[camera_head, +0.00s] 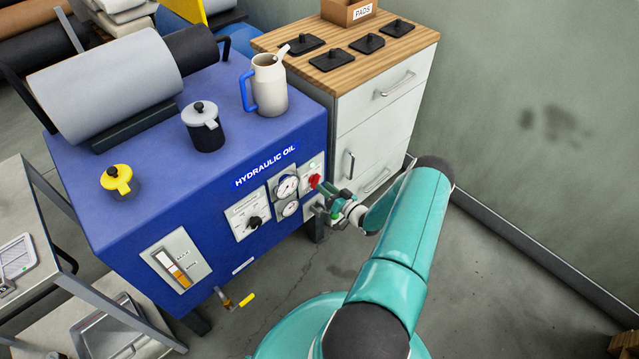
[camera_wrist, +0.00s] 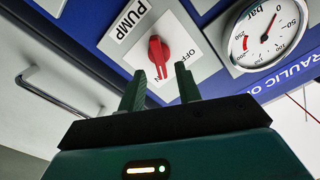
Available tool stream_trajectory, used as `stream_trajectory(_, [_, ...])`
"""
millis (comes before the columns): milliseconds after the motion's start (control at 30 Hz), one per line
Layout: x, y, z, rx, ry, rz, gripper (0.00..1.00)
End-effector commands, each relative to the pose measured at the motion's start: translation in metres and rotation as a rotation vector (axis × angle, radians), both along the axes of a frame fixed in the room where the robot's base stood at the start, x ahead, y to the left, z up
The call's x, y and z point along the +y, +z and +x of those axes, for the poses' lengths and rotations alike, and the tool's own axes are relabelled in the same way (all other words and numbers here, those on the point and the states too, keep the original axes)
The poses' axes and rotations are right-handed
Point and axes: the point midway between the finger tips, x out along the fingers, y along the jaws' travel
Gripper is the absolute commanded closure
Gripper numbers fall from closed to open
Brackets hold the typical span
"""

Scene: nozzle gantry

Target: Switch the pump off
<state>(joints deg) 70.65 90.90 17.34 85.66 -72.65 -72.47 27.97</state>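The pump switch is a red rotary knob (camera_wrist: 158,50) on a white plate (camera_wrist: 125,27) marked PUMP, with OFF and ON lettering. In the wrist view the knob's narrow bar runs downward, its lower end by the ON lettering. The knob also shows in the head view (camera_head: 315,181), on the right of the front of the blue hydraulic oil unit (camera_head: 215,215). My gripper (camera_wrist: 161,82) is open and empty. Its two fingers are apart, one on either side of the knob in the wrist view; I see no contact. In the head view my gripper (camera_head: 332,203) is just below and right of the knob.
Pressure gauges (camera_head: 286,187) sit beside the switch, with a black knob (camera_head: 254,222) further left. A drawer cabinet (camera_head: 375,110) with protruding handles stands close on the right. A yellow-handled valve (camera_head: 246,300) sticks out below the unit. The floor at right is mostly free.

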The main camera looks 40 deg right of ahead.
Motion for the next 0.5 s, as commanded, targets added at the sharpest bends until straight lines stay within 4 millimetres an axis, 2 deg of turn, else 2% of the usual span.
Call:
stream_trajectory(100, [0.001, 0.000, 0.020, -0.001, 0.003, 0.000, 0.66])
stream_trajectory(200, [0.001, 0.000, 0.031, 0.000, 0.002, 0.001, 0.66])
stream_trajectory(500, [0.001, 0.000, 0.037, 0.000, 0.002, 0.000, 0.66])
